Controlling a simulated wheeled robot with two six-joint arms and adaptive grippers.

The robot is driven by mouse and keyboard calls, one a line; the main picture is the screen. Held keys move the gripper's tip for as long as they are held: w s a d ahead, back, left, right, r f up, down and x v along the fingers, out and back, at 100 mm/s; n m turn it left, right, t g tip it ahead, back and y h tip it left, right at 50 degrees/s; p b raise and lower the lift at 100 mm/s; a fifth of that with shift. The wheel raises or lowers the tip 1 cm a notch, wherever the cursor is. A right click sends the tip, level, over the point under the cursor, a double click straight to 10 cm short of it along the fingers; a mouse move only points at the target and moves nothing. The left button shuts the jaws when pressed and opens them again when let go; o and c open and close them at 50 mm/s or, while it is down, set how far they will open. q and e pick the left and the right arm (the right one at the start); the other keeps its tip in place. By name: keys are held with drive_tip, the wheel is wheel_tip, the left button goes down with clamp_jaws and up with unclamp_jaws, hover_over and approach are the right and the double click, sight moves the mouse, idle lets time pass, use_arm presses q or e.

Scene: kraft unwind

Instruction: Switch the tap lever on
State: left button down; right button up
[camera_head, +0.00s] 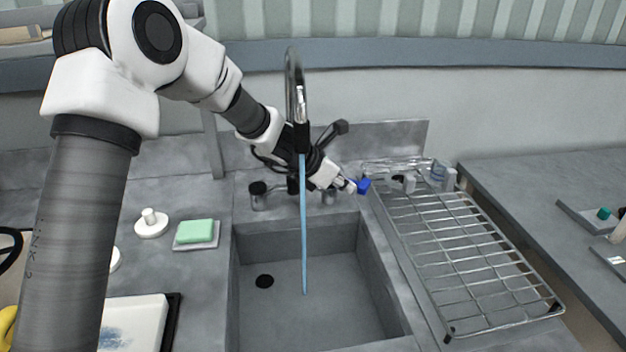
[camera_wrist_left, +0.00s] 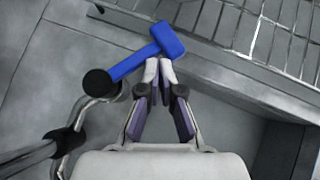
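The tall chrome tap (camera_head: 297,85) stands behind the sink, and a thin blue stream (camera_head: 304,230) hangs from its spout down into the basin. The blue tap lever (camera_head: 363,186) is right of the tap. In the left wrist view the lever (camera_wrist_left: 168,38) has a blue shaft running to a dark round knob and a wider blue end. My left gripper (camera_head: 349,187) is beside the lever. In the left wrist view its fingertips (camera_wrist_left: 159,69) are together, just at the lever's near edge, with nothing seen between them; whether they touch it is unclear. My right gripper is out of view.
The sink (camera_head: 335,310) has a dark drain. A wire drying rack (camera_head: 455,250) stands right of it. A green sponge (camera_head: 196,231) on a dish and a white plug-like piece (camera_head: 151,222) lie left. My left arm crosses behind the spout.

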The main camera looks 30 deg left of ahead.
use_arm(q)
drive_tip(key=v, duration=1.2)
drive_tip(key=shift+f, duration=0.1)
